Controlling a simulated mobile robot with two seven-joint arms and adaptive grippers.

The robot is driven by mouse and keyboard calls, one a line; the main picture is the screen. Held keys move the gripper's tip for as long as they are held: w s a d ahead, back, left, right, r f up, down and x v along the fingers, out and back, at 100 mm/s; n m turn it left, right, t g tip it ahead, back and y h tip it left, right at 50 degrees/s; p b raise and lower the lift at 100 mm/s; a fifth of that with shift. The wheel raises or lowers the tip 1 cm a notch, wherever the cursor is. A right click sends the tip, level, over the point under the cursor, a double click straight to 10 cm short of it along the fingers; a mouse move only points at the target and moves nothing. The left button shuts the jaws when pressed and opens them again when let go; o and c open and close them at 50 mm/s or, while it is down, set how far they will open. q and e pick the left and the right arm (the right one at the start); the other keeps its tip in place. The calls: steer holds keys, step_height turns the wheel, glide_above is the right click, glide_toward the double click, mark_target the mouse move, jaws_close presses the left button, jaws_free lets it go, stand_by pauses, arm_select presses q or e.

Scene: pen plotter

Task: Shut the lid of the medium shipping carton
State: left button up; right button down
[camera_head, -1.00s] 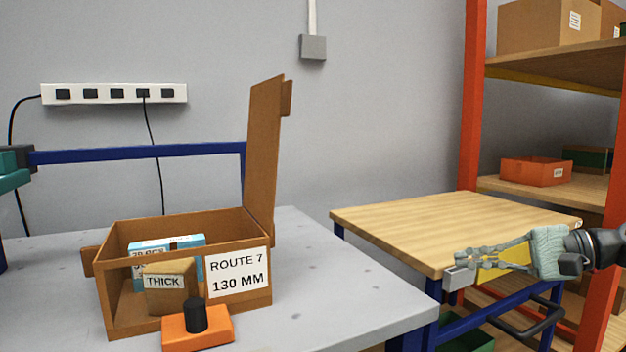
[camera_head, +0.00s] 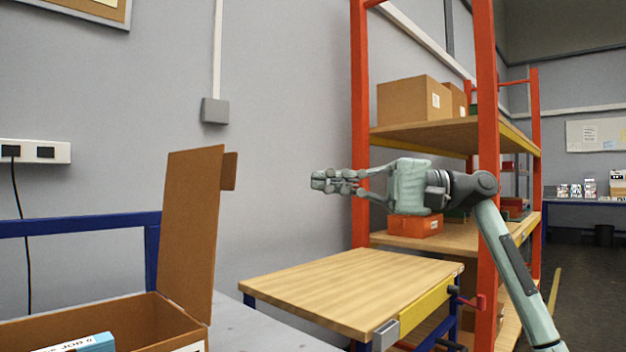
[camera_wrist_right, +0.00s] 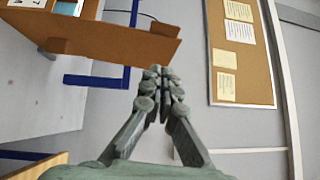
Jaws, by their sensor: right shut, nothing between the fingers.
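The medium shipping carton (camera_head: 150,325) is a brown box at the lower left of the head view, partly cut off by the frame. Its lid (camera_head: 190,230) stands upright on the right side, with a small flap at its top. A blue and white packet (camera_head: 85,345) shows inside. My right gripper (camera_head: 318,181) is shut and empty, in the air to the right of the lid and apart from it. In the right wrist view the shut fingers (camera_wrist_right: 158,75) show just below the lid's brown panel (camera_wrist_right: 100,35). My left gripper is not in view.
The carton stands on a grey table (camera_head: 235,325). A wooden-topped bench (camera_head: 350,290) is to its right, below my right arm. An orange-framed shelf (camera_head: 362,130) with boxes stands behind. The air between gripper and lid is clear.

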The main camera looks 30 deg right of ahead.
mark_target(228, 172)
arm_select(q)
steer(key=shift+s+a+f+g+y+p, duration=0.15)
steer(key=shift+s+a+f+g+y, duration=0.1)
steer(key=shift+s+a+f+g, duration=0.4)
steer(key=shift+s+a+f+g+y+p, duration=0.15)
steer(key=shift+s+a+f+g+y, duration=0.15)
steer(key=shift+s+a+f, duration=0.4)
arm_select(e)
steer(key=shift+w+a+r, duration=0.15)
steer(key=shift+w+a, duration=0.15)
steer(key=shift+a, duration=1.45)
steer(key=shift+w+a+r, duration=0.15)
steer(key=shift+w+a, duration=0.15)
steer(key=shift+a, duration=1.45)
steer(key=shift+w+a+r, duration=0.15)
steer(key=shift+w+a, duration=0.15)
steer(key=shift+a, duration=1.45)
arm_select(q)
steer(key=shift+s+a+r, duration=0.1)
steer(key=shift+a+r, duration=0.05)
